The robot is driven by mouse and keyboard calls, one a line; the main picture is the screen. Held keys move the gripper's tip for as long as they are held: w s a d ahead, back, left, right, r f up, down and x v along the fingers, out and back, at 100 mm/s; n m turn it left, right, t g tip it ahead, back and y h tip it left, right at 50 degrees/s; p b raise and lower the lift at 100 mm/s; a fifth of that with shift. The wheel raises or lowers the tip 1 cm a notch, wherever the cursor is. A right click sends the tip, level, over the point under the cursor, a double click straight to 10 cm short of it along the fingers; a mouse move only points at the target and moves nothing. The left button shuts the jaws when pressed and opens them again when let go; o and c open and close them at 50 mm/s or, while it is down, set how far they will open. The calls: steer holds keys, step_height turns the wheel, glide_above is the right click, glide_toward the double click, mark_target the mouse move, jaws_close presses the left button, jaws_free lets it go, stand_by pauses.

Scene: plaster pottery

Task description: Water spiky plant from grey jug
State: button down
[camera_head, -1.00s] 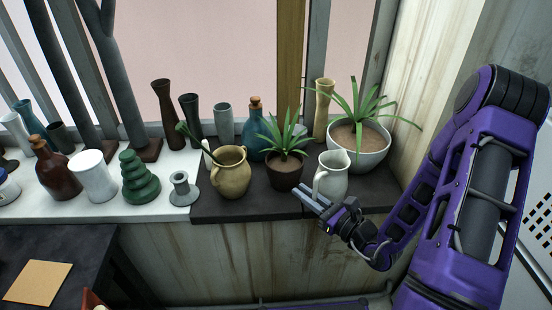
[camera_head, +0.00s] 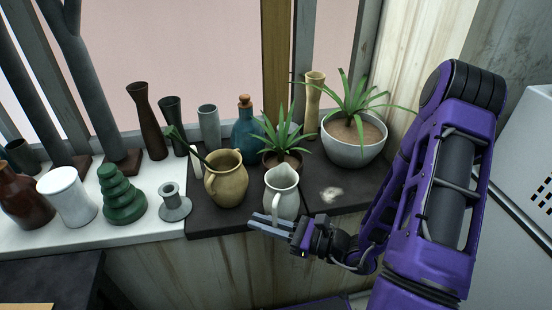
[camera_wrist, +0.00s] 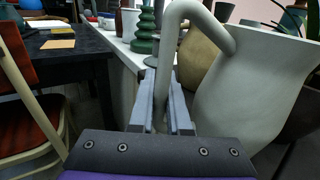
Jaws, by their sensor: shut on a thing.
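The pale grey jug (camera_head: 282,193) is upright in front of the small potted plant. My gripper (camera_head: 262,220) is at its left side, and in the wrist view my fingers (camera_wrist: 160,103) are shut around the jug's handle (camera_wrist: 168,50). The jug's body (camera_wrist: 250,90) fills the right of that view. I cannot tell whether its base touches the dark top. A spiky plant (camera_head: 283,135) grows in a dark pot directly behind the jug, which partly hides the pot. Another long-leaved plant (camera_head: 352,105) stands in a wide grey bowl (camera_head: 352,152) to the right.
A tan jug (camera_head: 227,182) stands close left of the grey jug. A blue bottle (camera_head: 246,135) and several vases stand behind. A green stacked piece (camera_head: 122,200) and a grey spool (camera_head: 174,203) are farther left. The dark top (camera_head: 345,183) is clear right of the jug, with a pale patch.

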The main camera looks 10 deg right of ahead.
steer(key=shift+s+a, duration=0.15)
steer(key=shift+a, duration=0.25)
step_height(320, 180, up, 15)
steer(key=m+g+p, duration=0.2)
steer(key=m+p, duration=0.3)
steer(key=m, duration=0.5)
glide_above(265, 196)
steer(key=shift+s+h, duration=0.1)
steer(key=shift+h, duration=0.2)
steer(key=shift+w+d+r+m+g+p, duration=0.15)
steer(key=shift+w+m+g+p, duration=0.3)
steer(key=shift+m, duration=0.15)
steer(key=shift+r, duration=0.15)
steer(key=shift+w+r+m+p, duration=0.15)
steer(key=shift+r+m+p, duration=0.15)
steer(key=shift+p, duration=0.1)
